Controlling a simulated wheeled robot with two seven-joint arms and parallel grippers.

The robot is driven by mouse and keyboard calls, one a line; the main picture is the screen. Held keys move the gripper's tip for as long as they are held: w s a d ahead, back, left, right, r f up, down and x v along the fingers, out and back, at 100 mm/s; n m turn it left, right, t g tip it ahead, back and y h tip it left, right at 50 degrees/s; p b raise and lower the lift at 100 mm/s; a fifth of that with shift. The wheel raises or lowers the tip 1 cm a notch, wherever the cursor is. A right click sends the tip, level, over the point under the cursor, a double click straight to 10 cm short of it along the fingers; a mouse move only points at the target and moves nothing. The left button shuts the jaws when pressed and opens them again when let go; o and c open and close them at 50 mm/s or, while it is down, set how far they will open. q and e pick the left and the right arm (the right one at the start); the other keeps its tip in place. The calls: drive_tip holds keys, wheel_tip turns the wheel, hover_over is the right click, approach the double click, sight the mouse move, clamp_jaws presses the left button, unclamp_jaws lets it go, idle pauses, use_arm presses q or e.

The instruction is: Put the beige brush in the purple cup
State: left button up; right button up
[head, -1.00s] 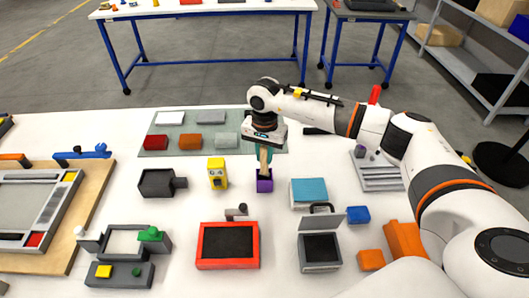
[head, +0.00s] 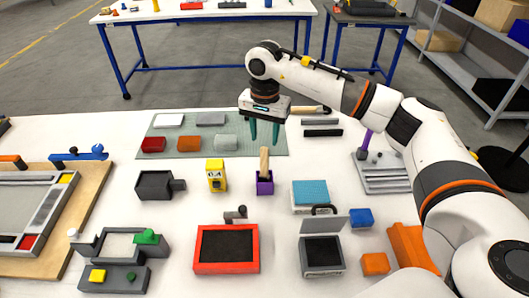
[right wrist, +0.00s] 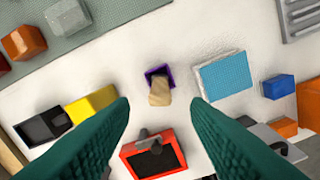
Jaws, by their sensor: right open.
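The beige brush (head: 264,160) stands upright in the purple cup (head: 265,184), its upper part sticking out above the rim. The cup stands on the white table. In the right wrist view the brush (right wrist: 159,93) is seen from above, with the purple cup rim (right wrist: 150,73) around its base. My right gripper (head: 264,142) is open and empty, raised above and behind the cup, apart from the brush. Its two green fingers also show wide apart in the right wrist view (right wrist: 160,110). My left gripper is not in view.
A yellow block-like figure (head: 216,175) stands left of the cup and a blue-topped sponge (head: 310,194) right of it. A red-framed tray (head: 227,248) lies in front. A grey-green mat (head: 255,143) with coloured blocks lies behind.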

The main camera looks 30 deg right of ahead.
drive_tip(key=shift+r+b, duration=0.4)
drive_tip(key=shift+r, duration=1.85)
